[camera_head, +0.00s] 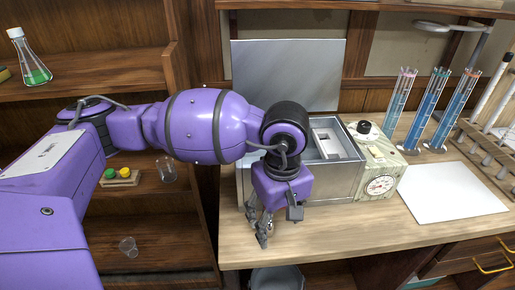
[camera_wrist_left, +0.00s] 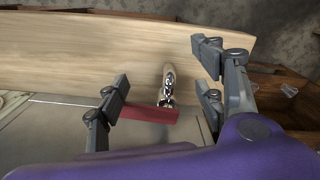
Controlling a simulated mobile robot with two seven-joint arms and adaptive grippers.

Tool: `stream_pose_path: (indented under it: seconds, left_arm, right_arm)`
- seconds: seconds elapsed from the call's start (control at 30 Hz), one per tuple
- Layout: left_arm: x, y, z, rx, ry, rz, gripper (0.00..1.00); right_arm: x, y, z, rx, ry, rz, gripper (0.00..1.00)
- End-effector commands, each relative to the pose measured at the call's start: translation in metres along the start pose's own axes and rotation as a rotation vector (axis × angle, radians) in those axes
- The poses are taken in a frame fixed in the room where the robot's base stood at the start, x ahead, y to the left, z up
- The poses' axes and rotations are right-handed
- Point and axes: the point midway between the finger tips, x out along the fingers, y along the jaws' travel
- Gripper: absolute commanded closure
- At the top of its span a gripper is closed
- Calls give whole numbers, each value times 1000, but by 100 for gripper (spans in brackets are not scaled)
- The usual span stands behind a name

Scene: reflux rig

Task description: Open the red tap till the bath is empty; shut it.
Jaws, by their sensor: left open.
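The steel water bath (camera_head: 345,180) stands on the wooden bench in the head view, partly hidden behind my left arm. The red tap lever (camera_wrist_left: 150,115) shows in the left wrist view, lying crosswise beside a shiny metal spout (camera_wrist_left: 168,84) at the bath's front wall. In the head view the tap is hidden by my gripper. My left gripper (camera_head: 257,226) is open at the bath's front. In the wrist view its fingers (camera_wrist_left: 162,82) stand apart on either side of the tap, with no clear contact. The water level cannot be seen. My right gripper is not in view.
A beige control box (camera_head: 381,185) with a dial and black knob adjoins the bath. A grey container (camera_head: 277,279) stands below the bench's front edge. A white sheet (camera_head: 450,191) lies right, before blue-filled cylinders (camera_head: 430,110). The bench front is clear.

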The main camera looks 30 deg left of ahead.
Motion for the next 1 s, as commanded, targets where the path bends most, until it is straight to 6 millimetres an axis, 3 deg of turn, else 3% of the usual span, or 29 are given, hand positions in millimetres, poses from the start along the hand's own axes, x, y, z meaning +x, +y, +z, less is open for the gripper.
stream_pose_path:
  seconds: [0.37, 1.0]
  left_arm:
    - [-8, 1, 0, 1, 1, 4, 38]
    - [-71, 1, 0, 2, 3, 5, 38]
  right_arm:
    - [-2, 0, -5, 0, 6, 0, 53]
    - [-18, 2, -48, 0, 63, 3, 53]
